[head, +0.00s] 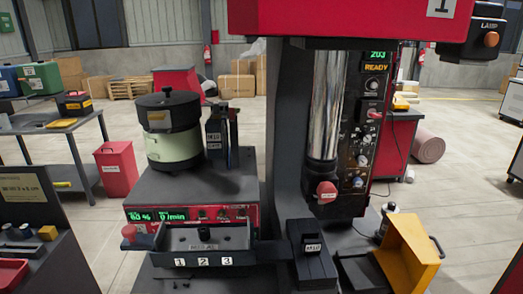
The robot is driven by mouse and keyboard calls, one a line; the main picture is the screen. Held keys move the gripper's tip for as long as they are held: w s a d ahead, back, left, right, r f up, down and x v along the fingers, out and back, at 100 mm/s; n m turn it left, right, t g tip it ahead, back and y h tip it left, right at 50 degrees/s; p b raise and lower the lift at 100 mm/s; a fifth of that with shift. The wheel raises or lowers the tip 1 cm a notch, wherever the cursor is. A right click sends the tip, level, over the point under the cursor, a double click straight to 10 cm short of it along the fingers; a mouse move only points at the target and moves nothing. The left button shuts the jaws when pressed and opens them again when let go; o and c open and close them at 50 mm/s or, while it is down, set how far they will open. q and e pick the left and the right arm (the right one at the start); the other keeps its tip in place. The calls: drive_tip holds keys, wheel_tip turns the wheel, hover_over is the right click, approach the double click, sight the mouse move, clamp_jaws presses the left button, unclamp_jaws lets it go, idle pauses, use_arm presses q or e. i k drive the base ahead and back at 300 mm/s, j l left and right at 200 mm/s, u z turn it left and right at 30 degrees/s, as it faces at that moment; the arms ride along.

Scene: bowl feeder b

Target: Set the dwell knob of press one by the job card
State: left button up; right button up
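Press one, marked with a white "1" plate, stands at centre right with a red head (340,18) and a shiny vertical ram (326,100). Its dark control panel (372,125) shows green digits "203" and an orange "READY". Lower on the panel are a red-tipped switch (374,115) and several small knobs (362,160). The knob labels and pointer positions are too small to read, so I cannot tell which is the dwell knob. A tan card (22,187) with small print stands at the left; whether it is the job card is unclear. Neither gripper shows.
A bowl feeder (172,145) stands on a grey unit with green displays. A red bin (116,168) stands on the floor.

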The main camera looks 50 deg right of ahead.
sight(361, 160)
drive_tip(key=z, duration=2.25)
